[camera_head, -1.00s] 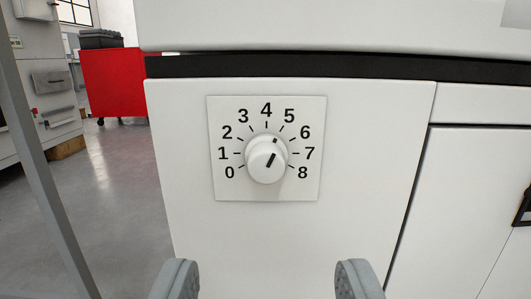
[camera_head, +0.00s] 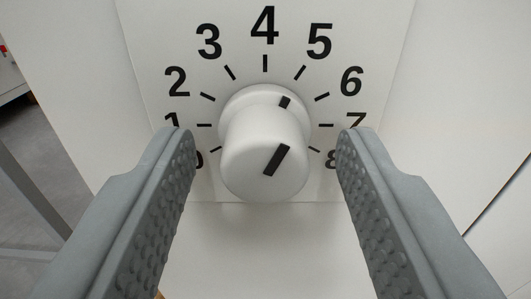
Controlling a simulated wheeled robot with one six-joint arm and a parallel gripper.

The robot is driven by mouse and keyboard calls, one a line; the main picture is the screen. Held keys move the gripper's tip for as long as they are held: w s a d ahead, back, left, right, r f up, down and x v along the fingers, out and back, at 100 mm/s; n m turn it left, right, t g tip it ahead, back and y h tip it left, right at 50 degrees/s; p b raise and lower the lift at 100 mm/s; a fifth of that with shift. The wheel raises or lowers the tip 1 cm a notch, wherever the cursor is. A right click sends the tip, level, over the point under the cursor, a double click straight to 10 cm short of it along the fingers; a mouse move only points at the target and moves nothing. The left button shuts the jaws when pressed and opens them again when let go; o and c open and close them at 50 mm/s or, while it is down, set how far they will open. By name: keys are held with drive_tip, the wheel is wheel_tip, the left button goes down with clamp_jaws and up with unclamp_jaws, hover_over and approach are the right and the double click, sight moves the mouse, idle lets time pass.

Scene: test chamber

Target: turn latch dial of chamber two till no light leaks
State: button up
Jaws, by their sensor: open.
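The white latch dial (camera_head: 262,150) sits on a square white plate (camera_head: 215,35) numbered 0 to 8. Its black marks point up and to the right, roughly toward 5. My gripper (camera_head: 265,150) is open, with one grey textured finger on each side of the dial. Clear gaps show between the fingers and the knob, so neither appears to touch it. The fingertips partly cover the 0, 1, 7 and 8. No light leak can be made out in this view.
The white cabinet front (camera_head: 440,90) fills most of the view around the plate. A panel seam runs at the lower right. A grey post (camera_head: 30,195) and the floor show at the left.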

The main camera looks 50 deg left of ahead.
drive_tip(key=c, duration=1)
drive_tip(key=shift+m, duration=2.1)
drive_tip(key=o, duration=1)
